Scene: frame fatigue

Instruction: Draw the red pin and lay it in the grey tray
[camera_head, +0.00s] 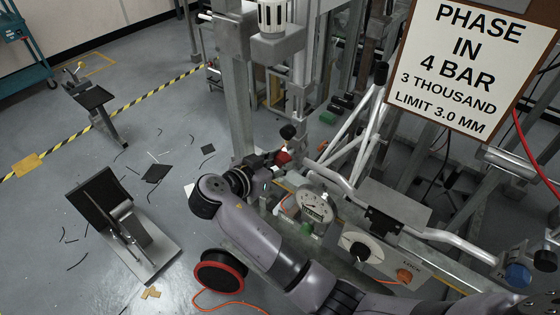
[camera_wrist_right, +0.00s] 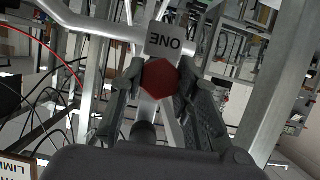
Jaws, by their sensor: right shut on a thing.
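The red pin (camera_head: 283,157) shows at the grey upright post in the head view. In the right wrist view its red six-sided head (camera_wrist_right: 160,79) sits between my fingers. My right gripper (camera_head: 272,164) is shut on this head, with one finger on each side in the right wrist view (camera_wrist_right: 160,84). The pin's shaft is hidden, so I cannot tell how far it sits in the frame. A flat grey surface (camera_head: 400,203) lies right of the dial gauge; I cannot tell whether it is the grey tray. My left gripper is out of view.
A metal tag reading "ONE" (camera_wrist_right: 172,43) is just beyond the pin head. A dial gauge (camera_head: 315,205) and a bent silver bar (camera_head: 345,187) are right of my gripper. A large sign (camera_head: 466,65) hangs at upper right. A red-rimmed reel (camera_head: 220,272) is on the floor.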

